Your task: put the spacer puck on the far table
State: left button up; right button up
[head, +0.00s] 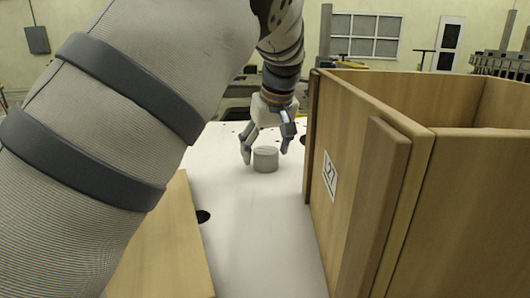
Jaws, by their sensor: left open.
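A grey cylindrical spacer puck (265,160) stands upright on a white table (255,235) in the middle of the head view. My left gripper (267,150) reaches down over it with its fingers open, one on each side of the puck. I cannot tell whether the fingers touch it. My left arm fills much of the left of the view and hides what is behind it. My right gripper is not in view.
A tall open wooden box (345,190) with a label on its side stands close on the right. A wooden board (170,250) lies at the lower left, partly behind my arm. A strip of white table between them is clear, apart from a dark hole (203,216).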

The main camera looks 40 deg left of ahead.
pick_arm(q)
jog(key=v, duration=1)
jog(key=shift+r, duration=0.4)
jog(key=shift+s+d, duration=0.1)
jog(key=shift+s, duration=0.05)
